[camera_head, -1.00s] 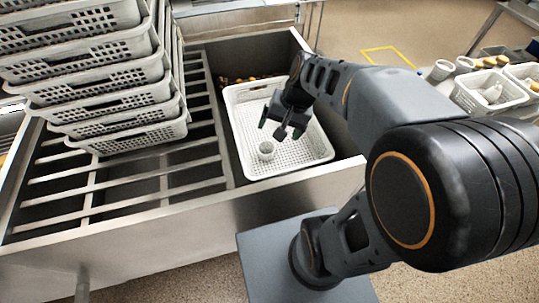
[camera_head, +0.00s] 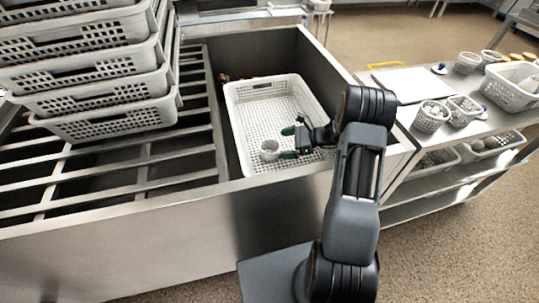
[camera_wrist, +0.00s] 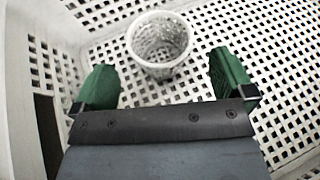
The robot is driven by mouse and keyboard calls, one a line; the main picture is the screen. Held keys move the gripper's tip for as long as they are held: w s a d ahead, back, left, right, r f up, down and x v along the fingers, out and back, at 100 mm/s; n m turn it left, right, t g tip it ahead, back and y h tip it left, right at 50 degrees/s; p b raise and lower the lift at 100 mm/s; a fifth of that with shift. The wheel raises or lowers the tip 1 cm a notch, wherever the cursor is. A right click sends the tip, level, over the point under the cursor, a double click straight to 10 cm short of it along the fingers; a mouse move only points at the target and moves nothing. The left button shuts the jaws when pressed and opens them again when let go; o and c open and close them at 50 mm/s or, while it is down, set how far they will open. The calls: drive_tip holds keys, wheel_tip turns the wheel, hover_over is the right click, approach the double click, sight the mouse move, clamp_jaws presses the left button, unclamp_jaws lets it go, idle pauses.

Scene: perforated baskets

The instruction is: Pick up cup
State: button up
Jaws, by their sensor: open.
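A small white perforated cup (camera_head: 269,150) stands upright in a white perforated basket (camera_head: 236,128), near its front left corner. In the wrist view the cup (camera_wrist: 160,45) is ahead of and roughly midway between my fingertips, with its open top facing the camera. My gripper (camera_head: 287,142) is low inside the basket, just right of the cup. Its green fingers (camera_wrist: 165,82) are spread wide, empty, and appear not to touch the cup. The basket's floor and walls (camera_wrist: 40,60) fill the wrist view.
The basket sits in a metal sink bay (camera_head: 240,55). Stacked perforated baskets (camera_head: 100,87) stand on a slatted rack at left. A metal table (camera_head: 440,125) at right holds a white board (camera_head: 412,84), several small cups (camera_head: 432,117) and a basket (camera_head: 508,88).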

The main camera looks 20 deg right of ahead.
sight(271, 147)
drive_tip(key=b+x, duration=0.1)
drive_tip(key=x, duration=0.5)
drive_tip(key=shift+a+f, duration=0.15)
drive_tip(key=c, duration=0.8)
